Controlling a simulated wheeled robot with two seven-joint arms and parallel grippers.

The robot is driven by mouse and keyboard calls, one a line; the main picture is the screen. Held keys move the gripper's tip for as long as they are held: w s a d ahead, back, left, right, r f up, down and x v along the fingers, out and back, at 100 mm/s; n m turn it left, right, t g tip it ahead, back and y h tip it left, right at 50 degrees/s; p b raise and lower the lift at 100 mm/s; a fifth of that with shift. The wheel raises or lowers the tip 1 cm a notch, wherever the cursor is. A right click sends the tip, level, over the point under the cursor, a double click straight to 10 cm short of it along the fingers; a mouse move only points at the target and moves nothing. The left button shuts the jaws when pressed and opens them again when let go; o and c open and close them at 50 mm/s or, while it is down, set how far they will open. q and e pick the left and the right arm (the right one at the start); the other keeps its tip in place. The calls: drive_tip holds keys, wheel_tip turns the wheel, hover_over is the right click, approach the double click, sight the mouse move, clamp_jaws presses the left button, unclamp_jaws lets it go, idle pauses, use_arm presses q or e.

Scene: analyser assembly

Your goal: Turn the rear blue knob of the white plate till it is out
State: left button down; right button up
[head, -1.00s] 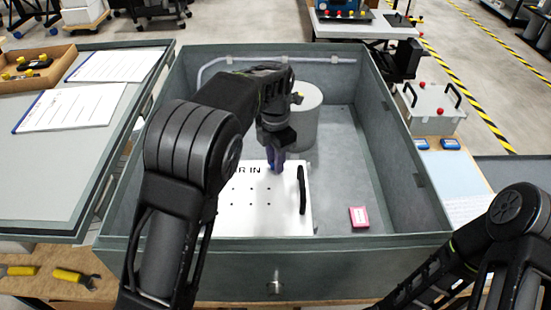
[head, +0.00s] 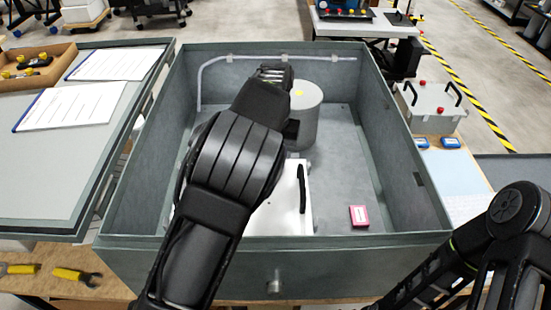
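The white plate (head: 290,213) lies in the grey case, with a black handle (head: 302,188) on its right side. My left arm reaches across the plate from the near side and covers most of it. The rear blue knob is hidden behind this arm. I cannot tell whether the gripper holds the knob. My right arm is at the lower right, its gripper out of view.
The open grey case (head: 415,205) has high walls. A grey cylinder (head: 304,112) stands behind the plate. A small pink box (head: 359,216) lies on the floor of the case, right of the plate. The case floor at the right is mostly clear.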

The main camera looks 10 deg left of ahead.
use_arm(q)
drive_tip(key=shift+s+f, duration=0.1)
idle(0.3)
drive_tip(key=c, duration=1.2)
unclamp_jaws()
drive_tip(key=shift+r, duration=0.6)
wheel_tip(320, 180, up, 7)
drive_tip(key=shift+f, duration=0.1)
drive_tip(key=shift+f, duration=0.1)
